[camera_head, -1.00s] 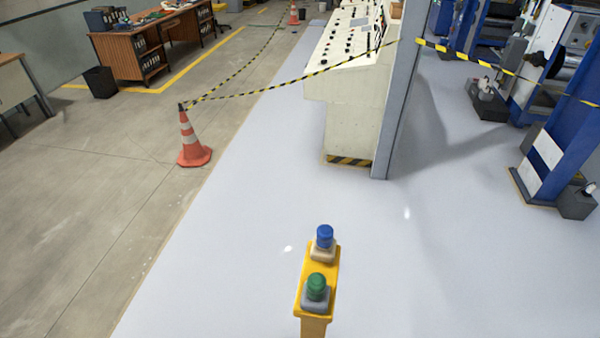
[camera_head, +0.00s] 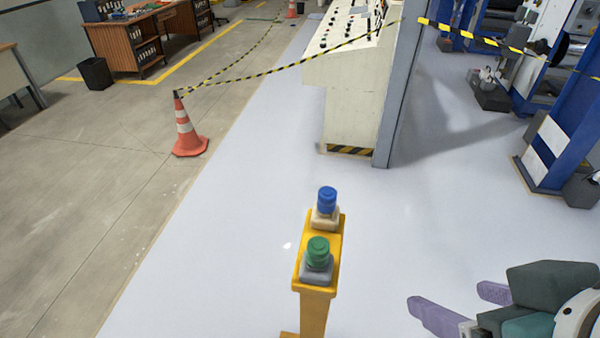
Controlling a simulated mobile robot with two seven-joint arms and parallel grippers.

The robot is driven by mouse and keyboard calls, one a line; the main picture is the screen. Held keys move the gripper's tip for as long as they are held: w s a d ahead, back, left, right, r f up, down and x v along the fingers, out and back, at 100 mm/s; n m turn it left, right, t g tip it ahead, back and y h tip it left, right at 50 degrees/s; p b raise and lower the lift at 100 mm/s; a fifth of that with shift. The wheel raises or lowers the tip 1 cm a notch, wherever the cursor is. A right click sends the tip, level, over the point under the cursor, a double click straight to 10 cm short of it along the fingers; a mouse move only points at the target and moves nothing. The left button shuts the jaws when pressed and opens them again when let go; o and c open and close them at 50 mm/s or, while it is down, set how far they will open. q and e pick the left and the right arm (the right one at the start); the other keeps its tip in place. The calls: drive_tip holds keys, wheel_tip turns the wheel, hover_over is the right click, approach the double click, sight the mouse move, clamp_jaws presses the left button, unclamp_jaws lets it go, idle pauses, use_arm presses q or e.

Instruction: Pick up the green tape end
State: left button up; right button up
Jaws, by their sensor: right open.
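The green tape end (camera_head: 317,251) is a small green cylinder. It sits upright on a grey block at the near end of a narrow yellow stand (camera_head: 313,300). A blue tape end (camera_head: 327,200) sits on a beige block behind it on the same stand. My right gripper (camera_head: 455,306) is at the lower right, to the right of the stand and apart from it. Its two purple fingers are spread and nothing is between them. My left gripper is not in the picture.
A cream control console (camera_head: 350,100) and a grey post (camera_head: 400,95) stand beyond the stand. An orange cone (camera_head: 187,135) with yellow-black tape is at the left. Blue machinery (camera_head: 560,140) is at the right. The pale floor around the stand is clear.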

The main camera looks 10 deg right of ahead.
sight(321, 257)
drive_tip(key=w+a+f+t+b, duration=0.2)
drive_tip(key=w+a+f+b, duration=0.1)
drive_tip(key=f+b, duration=0.1)
drive_tip(key=w+a+f+t+y+b, duration=0.1)
drive_tip(key=w+a+f+t+b, duration=0.1)
drive_tip(key=w+a+f+b, duration=0.1)
drive_tip(key=w+a+f+t+b, duration=0.2)
drive_tip(key=w+a+f+b, duration=0.1)
drive_tip(key=f+b, duration=0.2)
drive_tip(key=shift+w+a+f+n+y+b, duration=0.3)
drive_tip(key=shift+a+y+b, duration=0.1)
drive_tip(key=shift+b, duration=0.95)
drive_tip(key=x, duration=0.3)
drive_tip(key=shift+w+r, duration=0.15)
drive_tip(key=shift+w, duration=0.05)
drive_tip(key=x, duration=0.2)
drive_tip(key=p+x, duration=0.1)
drive_tip(key=x, duration=0.2)
drive_tip(key=shift+d+r, duration=0.1)
drive_tip(key=shift+d, duration=0.2)
drive_tip(key=shift+w+a+f, duration=0.1)
drive_tip(key=shift+w+f, duration=0.2)
drive_tip(key=shift+w, duration=0.35)
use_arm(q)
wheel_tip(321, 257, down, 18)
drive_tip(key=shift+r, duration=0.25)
use_arm(e)
clamp_jaws()
